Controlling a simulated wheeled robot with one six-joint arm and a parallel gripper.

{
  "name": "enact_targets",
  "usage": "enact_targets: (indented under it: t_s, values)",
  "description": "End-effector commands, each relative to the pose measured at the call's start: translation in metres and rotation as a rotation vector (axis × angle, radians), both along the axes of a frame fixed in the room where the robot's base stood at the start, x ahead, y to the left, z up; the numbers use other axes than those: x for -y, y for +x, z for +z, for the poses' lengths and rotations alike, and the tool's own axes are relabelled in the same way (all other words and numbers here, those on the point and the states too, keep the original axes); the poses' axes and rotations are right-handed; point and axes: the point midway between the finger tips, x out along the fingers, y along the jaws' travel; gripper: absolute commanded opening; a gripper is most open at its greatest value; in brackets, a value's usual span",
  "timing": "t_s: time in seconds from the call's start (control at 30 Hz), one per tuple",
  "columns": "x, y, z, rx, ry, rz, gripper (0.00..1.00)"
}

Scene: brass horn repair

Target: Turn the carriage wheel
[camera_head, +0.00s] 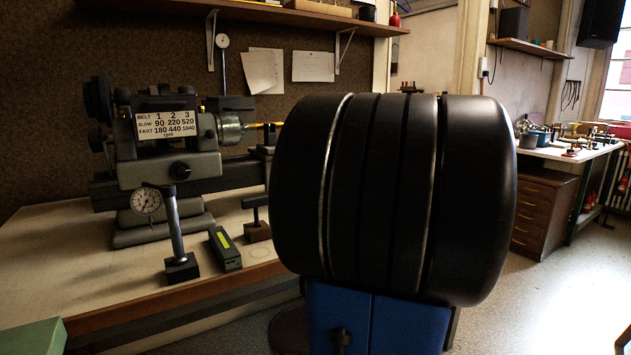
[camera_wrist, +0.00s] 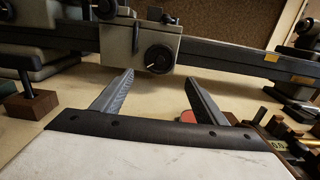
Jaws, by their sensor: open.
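In the wrist view the carriage (camera_wrist: 150,28) sits on the long dark lathe bed (camera_wrist: 225,55). The carriage wheel (camera_wrist: 159,58), a round dark disc with a small handle, is on its front face. My gripper (camera_wrist: 159,77) is open and empty, its two grey fingers pointing toward the wheel. The fingertips lie either side of the wheel in the picture and appear short of it, with no visible contact. A smaller dark dial (camera_wrist: 107,10) sits up and left on the carriage. In the head view my arm hides the carriage, wheel and gripper.
The headstock (camera_head: 165,150) stands on the bench (camera_head: 50,250) at left. A dial gauge (camera_head: 147,202) on a stand is in front of it. A red object (camera_wrist: 188,116) lies partly behind my right finger. A wooden block with a dark tool (camera_wrist: 30,100) is at left.

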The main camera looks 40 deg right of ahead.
Motion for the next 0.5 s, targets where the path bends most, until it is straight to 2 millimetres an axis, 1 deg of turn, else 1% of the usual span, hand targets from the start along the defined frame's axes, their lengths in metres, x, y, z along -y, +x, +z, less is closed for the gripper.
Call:
enact_targets:
  t_s: [0.03,0.27,0.5]
  values:
    - [0.001,0.009,0.0,-0.001,0.0,0.004,0.66]
    - [0.009,0.043,0.0,-0.001,-0.001,0.004,0.66]
    - [0.018,0.082,-0.001,-0.001,0.0,0.004,0.66]
